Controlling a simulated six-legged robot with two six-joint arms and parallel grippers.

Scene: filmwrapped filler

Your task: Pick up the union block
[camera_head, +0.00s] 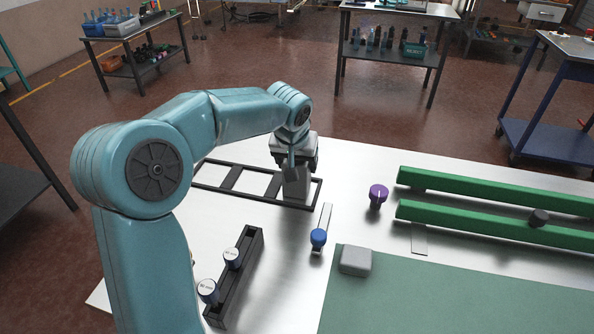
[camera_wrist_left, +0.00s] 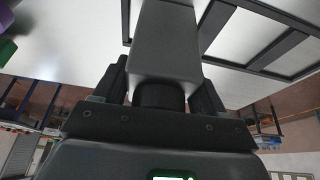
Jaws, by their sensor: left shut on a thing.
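The union block, a grey block (camera_head: 297,184), is at the right end of a dark open frame (camera_head: 236,180) on the white table. My left gripper (camera_head: 294,162) is above it and shut on its upper part. In the left wrist view the block (camera_wrist_left: 165,42) stands out between the two dark fingers (camera_wrist_left: 160,88), with a dark round part at its near end. I cannot tell whether its base touches the table. My right gripper is not in view.
A blue-ended lever (camera_head: 319,238), a purple knob (camera_head: 378,194) and green rails (camera_head: 490,225) lie to the right. A lighter grey block (camera_head: 355,260) sits on the green mat (camera_head: 450,300).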

